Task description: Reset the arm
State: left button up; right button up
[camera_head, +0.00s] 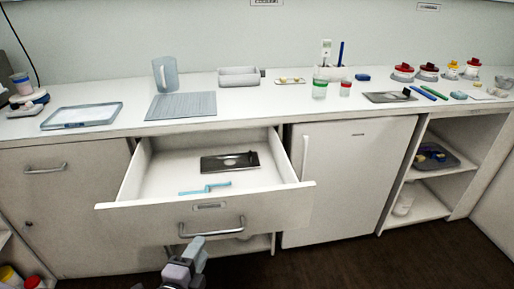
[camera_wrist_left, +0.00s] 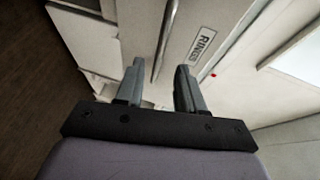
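My left gripper (camera_head: 196,246) is low in front of the open drawer, just below its bar handle (camera_head: 212,228). In the left wrist view the two fingers of the left gripper (camera_wrist_left: 158,84) are spread apart with nothing held between them. The drawer handle (camera_wrist_left: 166,40) passes between the fingers' directions, ahead of the tips, and the gripper looks apart from it. My right gripper is in neither view.
The drawer (camera_head: 130,217) is pulled out and holds a dark flat packet (camera_head: 215,163) and a light blue tool (camera_head: 205,188). The counter (camera_head: 230,118) above carries trays, jars and pens. A closed white door (camera_head: 345,180) is on the right. Dark floor (camera_head: 400,256) is clear in front.

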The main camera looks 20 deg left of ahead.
pick_arm(q)
jog(key=s+d+f+n+g+h+p, duration=0.3)
jog(key=s+d+f+n, duration=0.4)
jog(key=n, duration=0.6)
jog(key=s+d+g+h, duration=0.1)
jog(key=s+g, duration=0.1)
jog(key=shift+s+f+h, duration=0.3)
jog(key=shift+s+f, duration=0.05)
jog(key=shift+f, duration=0.05)
jog(key=shift+a, duration=0.1)
dwell(0.5)
